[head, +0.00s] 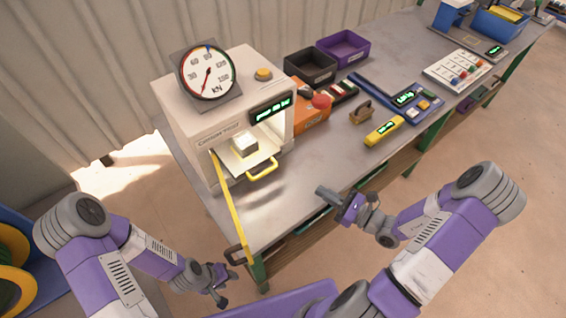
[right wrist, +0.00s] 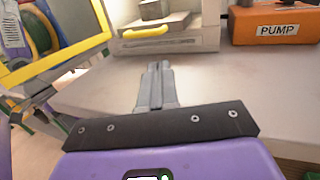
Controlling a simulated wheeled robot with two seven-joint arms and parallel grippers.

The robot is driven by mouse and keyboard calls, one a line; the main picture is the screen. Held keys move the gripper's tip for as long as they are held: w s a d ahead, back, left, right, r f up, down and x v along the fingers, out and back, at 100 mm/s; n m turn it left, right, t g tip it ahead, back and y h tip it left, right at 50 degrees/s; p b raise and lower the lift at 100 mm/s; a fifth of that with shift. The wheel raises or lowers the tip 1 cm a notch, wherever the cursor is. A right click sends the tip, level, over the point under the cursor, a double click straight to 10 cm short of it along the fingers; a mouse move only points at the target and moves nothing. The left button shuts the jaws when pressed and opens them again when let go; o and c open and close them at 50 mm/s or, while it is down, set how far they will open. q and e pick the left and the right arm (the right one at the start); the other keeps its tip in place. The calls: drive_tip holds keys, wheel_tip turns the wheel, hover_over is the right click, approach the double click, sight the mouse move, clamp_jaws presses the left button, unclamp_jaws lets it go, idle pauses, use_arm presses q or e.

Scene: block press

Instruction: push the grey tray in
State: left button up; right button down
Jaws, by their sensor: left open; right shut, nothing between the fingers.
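The grey tray (head: 236,168) sticks out of the front opening of the white press (head: 177,110), with a yellow handle (head: 262,169) on its front edge. A pale block (head: 244,146) rests on the tray. In the right wrist view the tray (right wrist: 157,27), its handle (right wrist: 145,33) and the block (right wrist: 153,9) show ahead of the fingers. My right gripper (head: 322,192) is shut and empty, over the table to the right of the handle and apart from it; it also shows in the right wrist view (right wrist: 155,70). My left gripper (head: 222,286) is open and empty, low in front of the table.
A yellow lever (head: 230,205) slopes down along the press's left front to a dark grip. An orange pump (head: 311,112) stands right of the press. A yellow device (head: 384,130) and a wooden piece (head: 361,112) lie further right. The table before the tray is clear.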

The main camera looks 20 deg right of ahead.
drive_tip(key=b+x, duration=0.1)
drive_tip(key=x, duration=1.2)
drive_tip(key=shift+a+r, duration=0.1)
drive_tip(key=shift+a, duration=0.15)
drive_tip(key=shift+w, duration=0.1)
